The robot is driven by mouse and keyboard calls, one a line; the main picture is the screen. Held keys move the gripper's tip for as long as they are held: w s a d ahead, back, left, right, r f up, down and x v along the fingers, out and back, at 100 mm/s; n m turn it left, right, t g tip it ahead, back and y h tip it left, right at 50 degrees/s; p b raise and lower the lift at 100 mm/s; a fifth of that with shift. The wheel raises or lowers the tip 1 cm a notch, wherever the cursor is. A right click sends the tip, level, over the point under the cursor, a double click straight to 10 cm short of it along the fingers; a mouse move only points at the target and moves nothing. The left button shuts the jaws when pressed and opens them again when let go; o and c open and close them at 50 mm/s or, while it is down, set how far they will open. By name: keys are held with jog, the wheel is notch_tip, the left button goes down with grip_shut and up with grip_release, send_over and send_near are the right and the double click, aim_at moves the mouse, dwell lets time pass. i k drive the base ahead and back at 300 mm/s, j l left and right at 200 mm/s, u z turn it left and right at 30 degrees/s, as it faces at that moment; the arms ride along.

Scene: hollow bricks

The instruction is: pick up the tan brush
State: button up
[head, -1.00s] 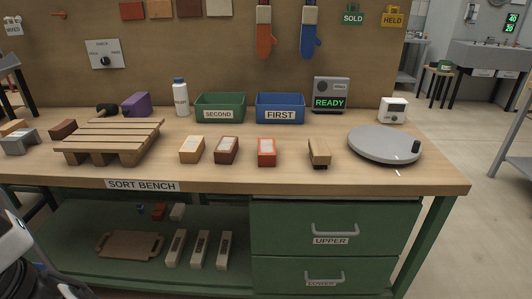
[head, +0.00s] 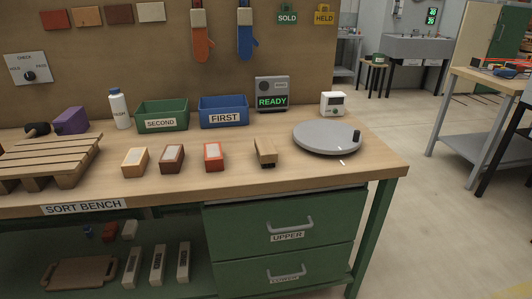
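The tan brush (head: 265,149) looks like a small tan block with dark bristles showing under its near end. It lies on the sort bench (head: 330,177), between the red brick (head: 213,157) and the round grey turntable (head: 322,138). Nothing covers it. My gripper is not in view.
A tan brick (head: 135,162) and a brown brick (head: 172,159) stand left of the red one. Behind are a green SECOND bin (head: 162,115), a blue FIRST bin (head: 223,111) and a READY display (head: 271,93). A slatted wooden pallet (head: 45,160) sits left.

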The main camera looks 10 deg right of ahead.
aim_at(267, 153)
jog(key=i+l+u, duration=0.1)
jog(key=l, duration=0.3)
jog(key=i+l+u, duration=0.1)
jog(key=l, duration=0.35)
jog(key=i+l+u, duration=0.1)
jog(key=l, duration=0.35)
jog(key=i+l+u, duration=0.1)
jog(key=i+l, duration=0.15)
jog(key=l, duration=0.2)
jog(key=l+u, duration=0.1)
jog(key=l, duration=0.35)
jog(key=i+l+u, duration=0.15)
jog(key=i+l, duration=0.55)
jog(key=l, duration=0.1)
